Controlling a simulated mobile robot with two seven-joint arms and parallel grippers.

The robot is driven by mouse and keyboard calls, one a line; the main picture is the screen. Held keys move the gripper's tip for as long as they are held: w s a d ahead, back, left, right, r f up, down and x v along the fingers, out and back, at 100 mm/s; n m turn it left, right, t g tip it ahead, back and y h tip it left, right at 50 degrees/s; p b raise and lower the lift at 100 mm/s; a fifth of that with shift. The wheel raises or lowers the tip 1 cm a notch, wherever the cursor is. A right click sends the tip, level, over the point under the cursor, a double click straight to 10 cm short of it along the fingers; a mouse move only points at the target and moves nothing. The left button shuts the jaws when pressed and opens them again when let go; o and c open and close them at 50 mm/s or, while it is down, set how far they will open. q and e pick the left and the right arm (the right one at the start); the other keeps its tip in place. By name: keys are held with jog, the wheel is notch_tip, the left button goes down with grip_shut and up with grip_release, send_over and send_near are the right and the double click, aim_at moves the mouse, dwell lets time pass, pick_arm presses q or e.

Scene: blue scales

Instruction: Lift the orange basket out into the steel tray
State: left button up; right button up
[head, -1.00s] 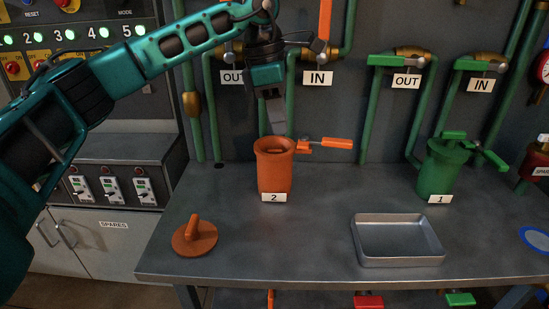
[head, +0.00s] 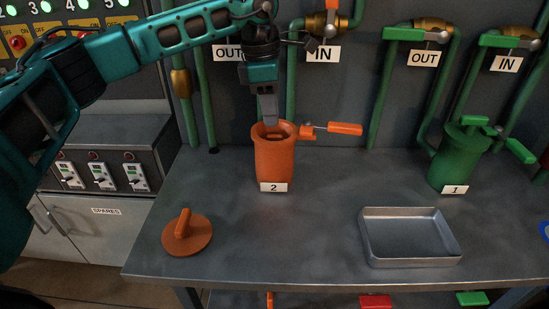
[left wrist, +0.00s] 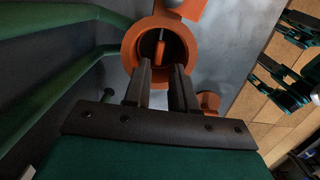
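The orange strainer pot labelled 2 (head: 274,163) stands upright on the bench with its top open. In the left wrist view I look down into the pot (left wrist: 130,48). An orange upright piece of the basket (left wrist: 161,50) shows inside it; the rest of the basket is hidden. My left gripper (head: 269,122) points down at the pot's mouth. Its two fingers (left wrist: 160,72) are apart with nothing between them, seen just short of the orange piece. The empty steel tray (head: 415,263) lies at the bench's front right. My right gripper is out of view.
A round orange lid with a handle (head: 187,235) lies front left. An orange valve lever (head: 344,129) sticks out right of the pot. Green pipes (head: 380,105) run behind. A green pot labelled 1 (head: 455,160) stands back right. Bench between pot and tray is clear.

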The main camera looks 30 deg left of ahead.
aim_at(274, 135)
pick_arm(q)
jog(key=f, duration=0.5)
jog(key=shift+w+d+f, duration=0.15)
jog(key=shift+d, duration=0.1)
grip_shut()
